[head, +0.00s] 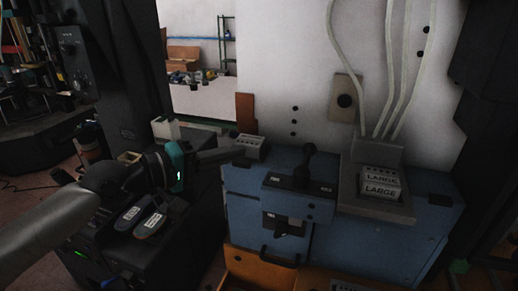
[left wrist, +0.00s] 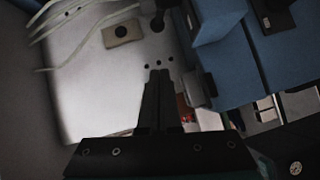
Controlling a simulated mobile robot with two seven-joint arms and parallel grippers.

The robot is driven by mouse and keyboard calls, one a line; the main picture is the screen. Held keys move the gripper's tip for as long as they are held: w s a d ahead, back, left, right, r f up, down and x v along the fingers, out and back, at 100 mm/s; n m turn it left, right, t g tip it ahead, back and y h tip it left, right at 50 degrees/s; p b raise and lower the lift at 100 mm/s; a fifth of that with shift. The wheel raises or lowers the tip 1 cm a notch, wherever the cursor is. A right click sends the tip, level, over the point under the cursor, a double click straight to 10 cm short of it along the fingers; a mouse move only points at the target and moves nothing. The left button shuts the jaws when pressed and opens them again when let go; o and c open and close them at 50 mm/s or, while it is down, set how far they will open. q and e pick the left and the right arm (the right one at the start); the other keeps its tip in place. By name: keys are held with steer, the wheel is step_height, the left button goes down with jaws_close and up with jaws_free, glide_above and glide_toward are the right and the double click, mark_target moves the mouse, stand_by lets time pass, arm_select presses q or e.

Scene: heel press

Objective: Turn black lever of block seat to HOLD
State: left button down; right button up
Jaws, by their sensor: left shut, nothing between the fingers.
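A black lever (head: 308,160) with a round knob stands roughly upright from a dark plate (head: 300,187) on the front of the blue bench in the head view. Small white labels sit on that plate, too small to read. A dark knobbed shape (left wrist: 158,22) at the top of the left wrist view looks like this lever. Right of it is the grey block seat (head: 402,216) with blocks marked LARGE (head: 380,190). My left gripper (head: 242,154) is shut and empty, left of the lever and apart from it. Its closed fingers (left wrist: 158,74) also show in the left wrist view.
The blue bench (head: 350,245) has a lower dark fitting (head: 288,224) and an orange tray (head: 240,268) beneath. A grey slotted block (head: 250,146) sits near my gripper. Pale hoses (head: 385,95) come down behind the block seat. Dark machinery (head: 115,60) stands at left.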

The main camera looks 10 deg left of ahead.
mark_target(306, 162)
arm_select(q)
steer(key=p+x, duration=0.1)
steer(key=x, duration=0.2)
steer(key=p+x, duration=0.1)
steer(key=x, duration=0.3)
steer(key=s+d+p+x, duration=0.1)
steer(key=x, duration=0.3)
steer(key=shift+d, duration=0.15)
steer(key=shift+d+f+p, duration=0.35)
steer(key=shift+d, duration=0.45)
